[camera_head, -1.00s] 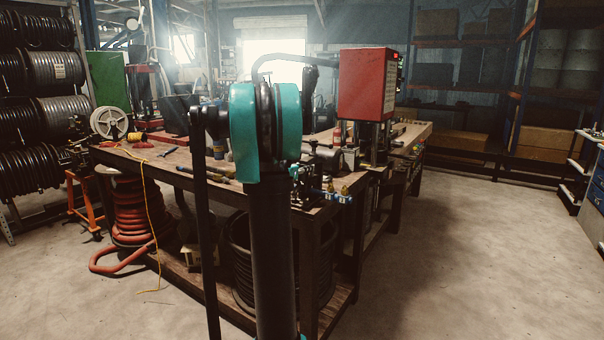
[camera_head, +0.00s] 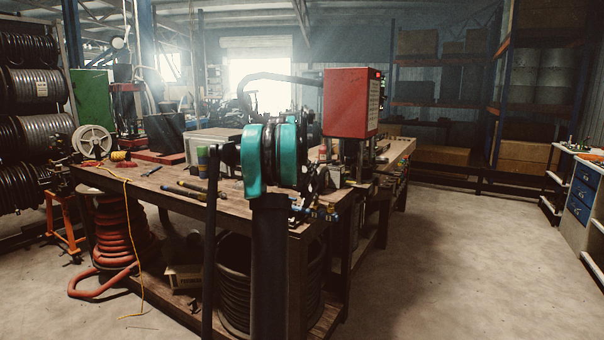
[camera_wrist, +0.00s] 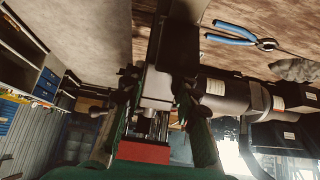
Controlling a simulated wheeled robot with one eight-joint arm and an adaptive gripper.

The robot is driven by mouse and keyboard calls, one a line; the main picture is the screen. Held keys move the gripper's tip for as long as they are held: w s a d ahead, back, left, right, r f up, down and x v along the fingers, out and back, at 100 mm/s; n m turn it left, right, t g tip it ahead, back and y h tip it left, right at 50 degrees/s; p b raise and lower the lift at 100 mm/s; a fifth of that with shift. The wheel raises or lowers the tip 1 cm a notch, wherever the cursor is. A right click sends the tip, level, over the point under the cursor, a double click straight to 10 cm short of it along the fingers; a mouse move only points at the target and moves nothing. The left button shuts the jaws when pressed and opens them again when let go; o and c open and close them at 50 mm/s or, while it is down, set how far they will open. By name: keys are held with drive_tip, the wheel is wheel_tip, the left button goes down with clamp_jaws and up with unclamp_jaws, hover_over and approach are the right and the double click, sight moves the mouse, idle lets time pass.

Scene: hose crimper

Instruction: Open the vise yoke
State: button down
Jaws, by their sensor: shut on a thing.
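In the wrist view, the two dark green fingers of my gripper (camera_wrist: 157,92) reach in from below, one on each side of a grey metal vise yoke (camera_wrist: 157,88). The fingers are closed on it, though the exact contact is dark and hard to make out. The yoke belongs to a vise with a dark cylindrical body (camera_wrist: 225,95) to its right, against the wooden bench. In the head view, my teal arm joint stands in front of the bench and hides my gripper and most of the vise. Whether the yoke is tilted or upright cannot be told.
The wooden bench (camera_head: 180,198) carries a red machine box (camera_head: 349,103) on a post behind my arm. Blue-handled pliers (camera_wrist: 240,36) lie on the bench near the vise. A coiled red hose (camera_head: 118,235) stands at the left. The floor (camera_head: 450,260) at the right is clear.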

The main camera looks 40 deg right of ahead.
drive_tip(key=shift+w+d+y, duration=0.2)
drive_tip(key=shift+d+y, duration=0.1)
drive_tip(key=shift+d, duration=0.25)
drive_tip(key=shift+f, duration=0.1)
drive_tip(key=c, duration=1.1)
unclamp_jaws()
drive_tip(key=v, duration=1.2)
drive_tip(key=shift+w, duration=0.15)
